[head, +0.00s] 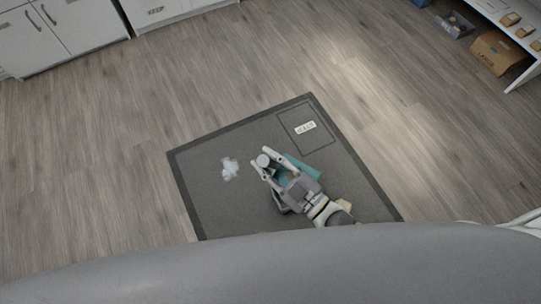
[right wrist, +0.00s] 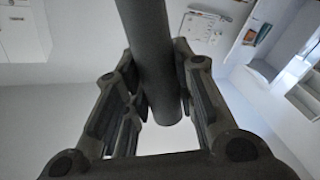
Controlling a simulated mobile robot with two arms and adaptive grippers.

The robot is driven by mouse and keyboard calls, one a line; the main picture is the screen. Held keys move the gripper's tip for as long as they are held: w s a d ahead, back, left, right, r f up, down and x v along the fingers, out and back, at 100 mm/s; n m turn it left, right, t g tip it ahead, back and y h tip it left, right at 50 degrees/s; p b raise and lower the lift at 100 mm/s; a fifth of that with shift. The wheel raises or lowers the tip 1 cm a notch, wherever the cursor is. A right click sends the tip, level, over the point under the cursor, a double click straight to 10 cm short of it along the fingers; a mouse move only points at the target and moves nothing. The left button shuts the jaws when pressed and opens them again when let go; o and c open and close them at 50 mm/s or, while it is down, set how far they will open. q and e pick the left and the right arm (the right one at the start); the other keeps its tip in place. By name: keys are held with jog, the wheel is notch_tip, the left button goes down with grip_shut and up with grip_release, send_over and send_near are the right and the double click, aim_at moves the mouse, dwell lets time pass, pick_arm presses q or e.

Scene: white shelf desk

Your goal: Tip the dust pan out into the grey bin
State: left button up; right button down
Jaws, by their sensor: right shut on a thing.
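My right gripper (head: 261,161) is low over the dark grey mat, its fingers pointing up and left in the head view. It is shut on a round grey handle (right wrist: 150,60), which passes between the fingers in the right wrist view. A teal part (head: 303,166), seemingly the dust pan, shows beside and beneath the gripper; most of it is hidden. Whether it holds anything cannot be seen. A white fluffy clump (head: 230,169) lies on the mat left of the gripper. I cannot make out a grey bin for certain. My left gripper is not in view.
The mat (head: 214,204) has a marked rectangle with a white label (head: 306,128). White cabinets (head: 62,30) stand at the upper left. A shelf desk with a cardboard box (head: 497,53) is at the upper right. Wooden floor between them is clear.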

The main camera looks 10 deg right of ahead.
jog(key=shift+s+a+f+n, duration=0.15)
jog(key=shift+s+a+f, duration=0.05)
jog(key=shift+s+a, duration=0.35)
jog(key=shift+s+a+f+n, duration=0.15)
jog(key=shift+s+a, duration=0.25)
jog(key=shift+s, duration=0.2)
jog(key=shift+a, duration=0.1)
dwell(0.6)
jog(key=shift+n, duration=0.4)
jog(key=shift+s+a+f+b, duration=0.4)
jog(key=shift+s+a, duration=0.25)
jog(key=shift+s, duration=0.2)
jog(key=shift+s+a+f+b, duration=0.4)
jog(key=shift+s+a, duration=0.25)
jog(key=shift+s, duration=0.15)
dwell(0.4)
jog(key=shift+p, duration=0.3)
